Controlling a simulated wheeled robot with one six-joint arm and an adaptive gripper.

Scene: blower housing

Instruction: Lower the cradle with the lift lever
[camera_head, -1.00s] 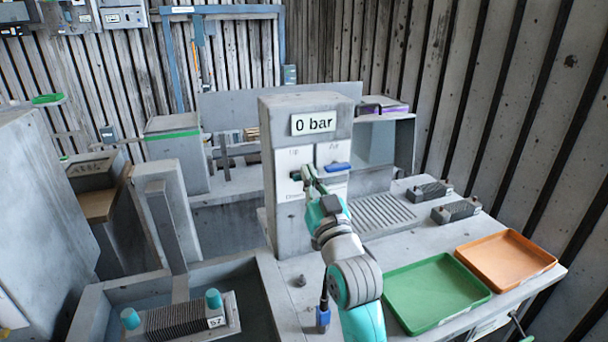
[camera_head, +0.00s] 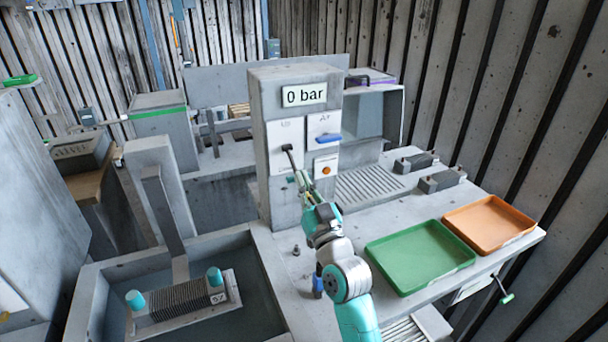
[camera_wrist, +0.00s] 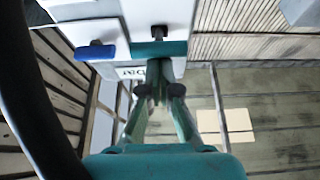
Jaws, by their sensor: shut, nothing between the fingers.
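The lift lever (camera_head: 288,150) is on the left plate of the grey control column (camera_head: 270,200). Its dark stem slopes downward in the head view. Its teal handle bar shows in the wrist view (camera_wrist: 158,48), just beyond my fingertips. My gripper (camera_head: 298,180) is shut and empty at the handle's end; touching or just apart, I cannot tell. The cradle is at the basin on the left, under a dark finned block (camera_head: 182,305) with two teal knobs and a number tag. The grey hanger arm (camera_head: 163,212) reaches down to it. The block largely hides the cradle.
A second lever with a blue handle (camera_head: 328,138) sits right of the lift lever. The gauge (camera_head: 304,94) reads 0 bar. A green tray (camera_head: 420,257) and an orange tray (camera_head: 490,222) lie empty on the bench. The basin's rim (camera_head: 262,270) stands left of my arm.

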